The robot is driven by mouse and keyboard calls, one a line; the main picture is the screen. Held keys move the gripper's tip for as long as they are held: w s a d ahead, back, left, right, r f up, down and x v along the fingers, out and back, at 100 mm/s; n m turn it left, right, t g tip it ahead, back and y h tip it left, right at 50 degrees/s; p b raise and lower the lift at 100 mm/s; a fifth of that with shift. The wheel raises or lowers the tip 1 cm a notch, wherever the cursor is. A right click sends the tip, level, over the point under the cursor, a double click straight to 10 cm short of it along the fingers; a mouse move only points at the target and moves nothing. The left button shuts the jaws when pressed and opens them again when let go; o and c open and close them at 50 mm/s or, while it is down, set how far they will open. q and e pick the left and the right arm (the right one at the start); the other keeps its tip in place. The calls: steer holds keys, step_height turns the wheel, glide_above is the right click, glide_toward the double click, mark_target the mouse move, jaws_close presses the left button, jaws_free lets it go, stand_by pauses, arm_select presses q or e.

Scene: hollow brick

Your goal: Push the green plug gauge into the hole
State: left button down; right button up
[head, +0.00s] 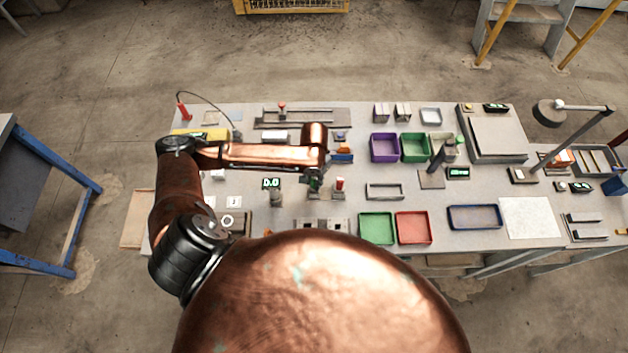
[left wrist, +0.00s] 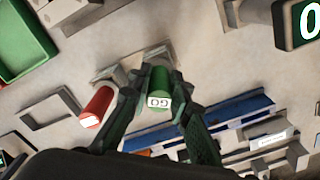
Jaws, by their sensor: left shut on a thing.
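The green plug gauge (left wrist: 159,82) shows in the left wrist view with a white label reading "GO" on its end. My left gripper (left wrist: 160,108) is shut on it, one dark finger on each side. In the head view this gripper (head: 314,183) is small and low over the bench, and the gauge is hard to make out there. A red gauge (left wrist: 97,106) stands just left of the gripper; it also shows in the head view (head: 339,184). The lower end of the green gauge and the hole are hidden. My right gripper is not in view.
A grey holder (left wrist: 118,72) lies beside the gauges. A blue rail (left wrist: 228,122) runs close to the right finger. A digital display (head: 271,184) stands left of the gripper.

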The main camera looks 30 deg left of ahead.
arm_select(q)
steer(key=shift+f, duration=0.6)
steer(key=c, duration=1.7)
jaws_free()
step_height(320, 180, up, 12)
steer(key=shift+r, duration=0.1)
